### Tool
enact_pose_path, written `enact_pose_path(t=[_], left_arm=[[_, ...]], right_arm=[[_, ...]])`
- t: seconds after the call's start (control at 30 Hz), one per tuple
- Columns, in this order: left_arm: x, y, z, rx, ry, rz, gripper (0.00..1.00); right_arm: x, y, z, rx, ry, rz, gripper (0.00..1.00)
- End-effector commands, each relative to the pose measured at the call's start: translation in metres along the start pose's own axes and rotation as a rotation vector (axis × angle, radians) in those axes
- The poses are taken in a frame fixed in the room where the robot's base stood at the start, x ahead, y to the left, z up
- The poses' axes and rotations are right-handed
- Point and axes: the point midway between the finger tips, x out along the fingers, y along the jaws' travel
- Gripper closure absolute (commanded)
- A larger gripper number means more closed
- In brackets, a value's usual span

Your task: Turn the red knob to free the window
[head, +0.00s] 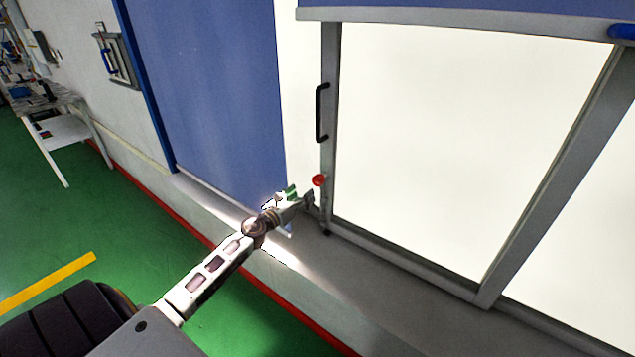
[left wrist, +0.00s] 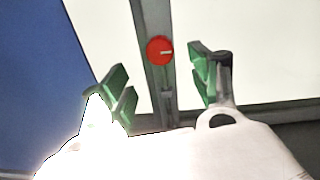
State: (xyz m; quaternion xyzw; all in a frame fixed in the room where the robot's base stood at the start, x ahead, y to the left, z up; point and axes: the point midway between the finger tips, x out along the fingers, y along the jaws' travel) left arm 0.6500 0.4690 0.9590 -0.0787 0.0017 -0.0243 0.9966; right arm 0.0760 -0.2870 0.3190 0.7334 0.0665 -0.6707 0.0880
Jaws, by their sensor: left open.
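The red knob (head: 319,180) sits low on the grey left post of the window frame, below a black handle (head: 321,112). In the left wrist view the knob (left wrist: 160,51) is a round red disc with a small pale mark pointing right. My left gripper (head: 301,195) is just left of and below the knob in the head view. In the left wrist view its green-padded fingers (left wrist: 163,92) are apart, with the knob beyond and between them, not touched. The window (head: 470,130) is a bright pane in a grey frame. My right gripper is not in view.
A blue panel (head: 215,90) stands left of the window. A grey ledge (head: 370,285) runs below the frame. A table (head: 65,130) stands at the far left. The green floor (head: 50,215) has a yellow stripe (head: 50,283).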

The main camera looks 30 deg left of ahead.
Motion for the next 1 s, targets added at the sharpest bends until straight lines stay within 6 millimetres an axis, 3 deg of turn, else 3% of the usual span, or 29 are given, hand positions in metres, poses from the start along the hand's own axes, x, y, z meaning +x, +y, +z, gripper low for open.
enact_pose_path(t=[0.43, 1.0], left_arm=[[0.030, 0.000, 0.000, -0.001, 0.000, 0.000, 0.38], [0.068, 0.000, 0.000, -0.001, 0.000, 0.001, 0.38]], right_arm=[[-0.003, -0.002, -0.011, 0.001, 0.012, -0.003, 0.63], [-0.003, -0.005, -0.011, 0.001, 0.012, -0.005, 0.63]])
